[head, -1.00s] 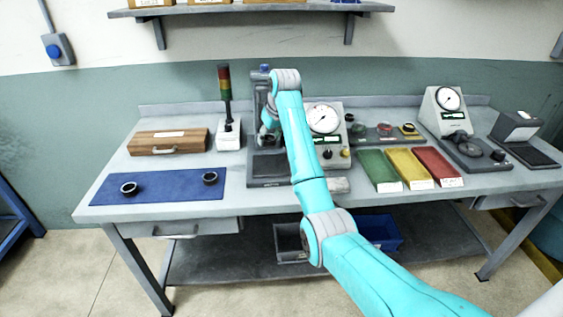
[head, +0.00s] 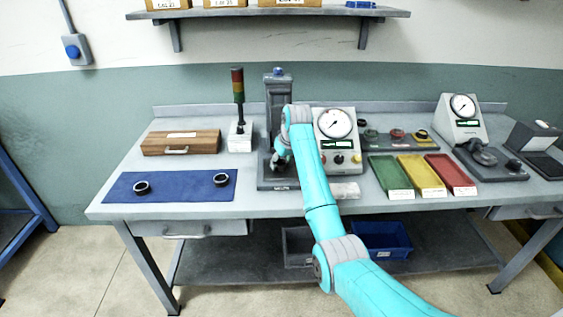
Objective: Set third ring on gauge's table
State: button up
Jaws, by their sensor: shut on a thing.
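The bench gauge stand (head: 278,96) is a dark grey column with a blue top, beside a light dial box (head: 336,124). Its dark base (head: 272,186) shows low at the front; the gauge's table is mostly hidden by my arm. My gripper (head: 280,168) is small and dark in the head view, pointing down just above the base in front of the column. It is shut on a ring, which is too small and covered to make out clearly. Two dark rings lie on the blue mat: one at left (head: 141,187), one at right (head: 221,179).
A wooden case (head: 180,143) and a signal lamp (head: 238,95) stand left of the gauge. Green (head: 388,173), yellow (head: 421,175) and red (head: 450,173) trays lie to the right. A second dial gauge (head: 462,115) stands further right.

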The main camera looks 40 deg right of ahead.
jog(key=o, duration=1.2)
jog(key=shift+o, duration=0.2)
jog(key=shift+r, duration=0.1)
jog(key=shift+r, duration=0.25)
jog(key=v, duration=1.1)
jog(key=shift+s+r, duration=0.15)
jog(key=shift+r, duration=0.1)
